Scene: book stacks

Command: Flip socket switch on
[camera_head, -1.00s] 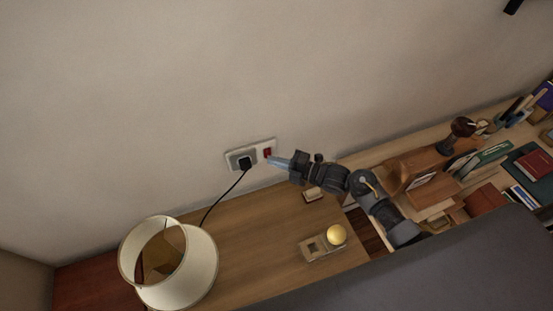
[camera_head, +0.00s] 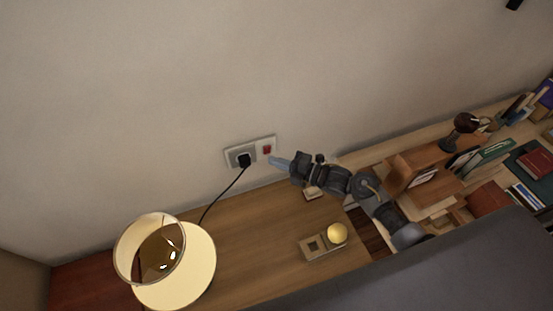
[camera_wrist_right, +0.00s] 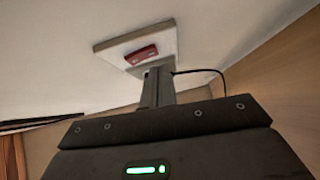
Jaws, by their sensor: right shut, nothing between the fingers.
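The wall socket (camera_head: 256,151) is a pale plate on the wall with a black plug (camera_head: 244,160) in its left part. Its red switch (camera_head: 267,149) is on the right part; in the right wrist view the red switch (camera_wrist_right: 141,55) shows on the white plate (camera_wrist_right: 110,50). My right gripper (camera_head: 272,161) is shut and empty, its tip just below the switch in the head view. In the right wrist view the shut fingers (camera_wrist_right: 157,78) point up at the plate, close to the switch; I cannot tell if they touch. My left gripper is not in view.
A lamp (camera_head: 200,262) with a cream shade glows at the lower left, its black cord (camera_head: 222,196) running to the plug. A small stand with a yellow ball (camera_head: 337,233) sits on the wooden top (camera_head: 255,225). Books and wooden pieces crowd the right.

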